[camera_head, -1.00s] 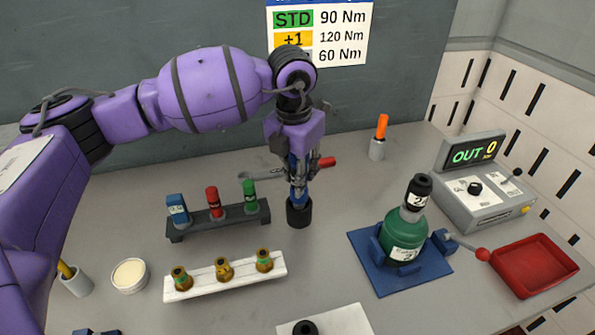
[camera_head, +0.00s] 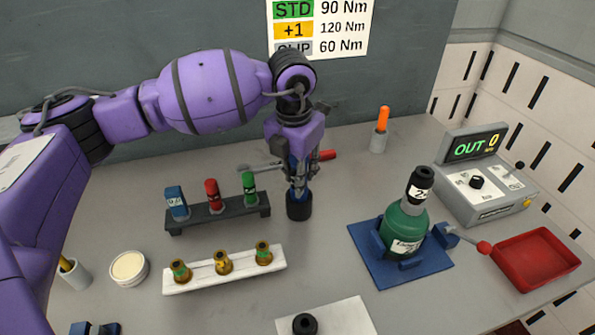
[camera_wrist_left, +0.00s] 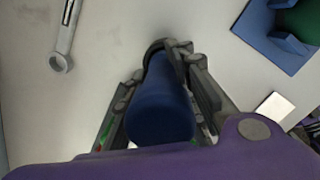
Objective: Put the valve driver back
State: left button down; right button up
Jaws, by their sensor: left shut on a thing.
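The valve driver, blue, is held upright in my left gripper (camera_head: 299,180), which is shut on it. Its round blue end (camera_wrist_left: 160,115) shows between the fingers in the left wrist view. In the head view its lower end meets a black cup-like holder (camera_head: 299,208) on the bench. The fingers hide much of the driver, and how deep it sits in the holder cannot be seen. My right gripper is not in view.
A wrench with a red handle (camera_head: 327,155) lies close behind the gripper. A dark rack (camera_head: 218,217) with coloured parts and a white strip (camera_head: 225,274) with brass fittings stand left. A blue cradle (camera_head: 400,275) holds a green bottle (camera_head: 403,230) right, near a red tray (camera_head: 536,262).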

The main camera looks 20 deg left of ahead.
aim_at(297, 160)
pick_arm(q)
jog(key=shift+f, duration=0.95)
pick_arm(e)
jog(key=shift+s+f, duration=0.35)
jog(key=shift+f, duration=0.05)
pick_arm(q)
jog(key=c, duration=1.4)
grip_release()
jog(key=shift+o, duration=0.2)
jog(key=shift+f, duration=0.1)
jog(key=shift+r+p, duration=1.15)
jog(key=shift+r, duration=1.95)
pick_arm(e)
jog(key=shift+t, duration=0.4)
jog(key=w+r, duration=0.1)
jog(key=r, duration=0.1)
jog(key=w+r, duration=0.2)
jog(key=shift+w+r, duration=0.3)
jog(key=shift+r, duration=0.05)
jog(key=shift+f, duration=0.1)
